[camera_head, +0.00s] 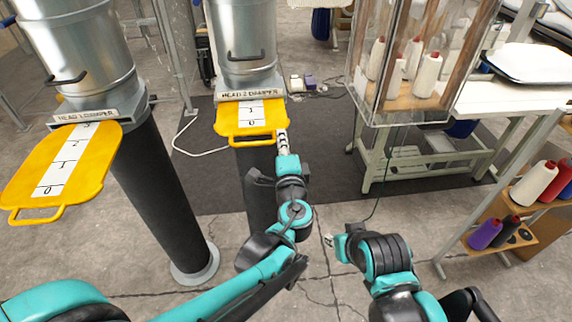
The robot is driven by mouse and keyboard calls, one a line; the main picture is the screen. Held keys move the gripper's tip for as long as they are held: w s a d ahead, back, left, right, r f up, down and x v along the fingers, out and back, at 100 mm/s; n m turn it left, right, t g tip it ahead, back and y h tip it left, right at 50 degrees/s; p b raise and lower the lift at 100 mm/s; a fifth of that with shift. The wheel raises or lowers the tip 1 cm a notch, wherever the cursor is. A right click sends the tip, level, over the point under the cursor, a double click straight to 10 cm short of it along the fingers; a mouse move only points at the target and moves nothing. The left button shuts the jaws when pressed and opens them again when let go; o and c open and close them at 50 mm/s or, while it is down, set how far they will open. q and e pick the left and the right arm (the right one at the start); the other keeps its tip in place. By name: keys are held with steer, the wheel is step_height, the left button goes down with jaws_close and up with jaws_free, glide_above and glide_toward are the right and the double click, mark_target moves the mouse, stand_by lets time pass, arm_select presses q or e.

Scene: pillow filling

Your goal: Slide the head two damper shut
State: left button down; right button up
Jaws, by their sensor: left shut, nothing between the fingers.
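The head two damper is a yellow slide plate (232,116) with a white numbered strip, under the label HEAD 2 DAMPER (250,94) on a metal duct. The plate sticks out toward me part way, with the 1 and 0 marks showing and a loop handle along its front edge. My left gripper (282,138) is shut and empty at the right front corner of the plate, by the handle's right end. I cannot tell whether it touches. My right gripper (329,240) is low, away from the damper, over the floor; its fingers are too small to judge.
The head one damper (68,165) at left sticks out much further, above a dark post (165,190). A clear cabinet with thread cones (427,75) stands on a bench at right. A rack with coloured spools (534,183) is at far right. Floor between is open.

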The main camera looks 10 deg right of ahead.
mark_target(278, 113)
arm_select(q)
steer(key=w, duration=1)
steer(key=shift+b, duration=0.3)
steer(key=shift+r, duration=0.1)
